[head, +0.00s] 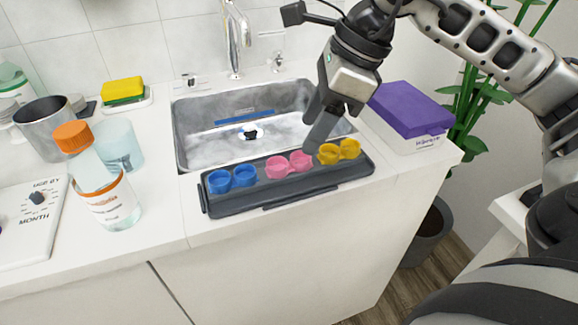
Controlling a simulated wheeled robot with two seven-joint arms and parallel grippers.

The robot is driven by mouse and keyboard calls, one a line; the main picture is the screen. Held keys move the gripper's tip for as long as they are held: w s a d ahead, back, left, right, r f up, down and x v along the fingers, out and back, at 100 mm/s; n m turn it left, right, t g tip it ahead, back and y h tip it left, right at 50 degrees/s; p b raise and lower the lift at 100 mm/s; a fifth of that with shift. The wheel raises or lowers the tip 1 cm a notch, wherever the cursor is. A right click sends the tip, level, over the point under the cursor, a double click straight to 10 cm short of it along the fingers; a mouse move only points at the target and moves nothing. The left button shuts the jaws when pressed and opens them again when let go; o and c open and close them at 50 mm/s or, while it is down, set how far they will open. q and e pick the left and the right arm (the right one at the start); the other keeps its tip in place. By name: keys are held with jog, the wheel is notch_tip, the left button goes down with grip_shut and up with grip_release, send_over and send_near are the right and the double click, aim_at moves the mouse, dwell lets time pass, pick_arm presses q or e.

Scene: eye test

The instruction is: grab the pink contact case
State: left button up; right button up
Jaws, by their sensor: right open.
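The pink contact case (289,165) sits on a dark grey tray (265,195) at the front edge of the counter. A blue contact case (232,178) lies to its left and a yellow one (339,151) to its right on the same tray. My right gripper (318,138) comes down from the upper right, open and empty. Its fingers are just above and behind the tray, between the pink and yellow cases. Whether a finger touches the tray cannot be told. My left gripper is not in view.
A metal sink (195,150) with a faucet (236,40) lies behind the tray. An orange-capped bottle (110,205), a clear cup (120,147) and a metal cup (45,130) stand at left. A purple-lidded box (412,110) stands at right.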

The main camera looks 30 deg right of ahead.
aim_at(289, 164)
jog(key=x, duration=0.5)
jog(key=shift+s+d+f, duration=0.1)
jog(key=shift+f, duration=0.15)
jog(key=c, duration=1)
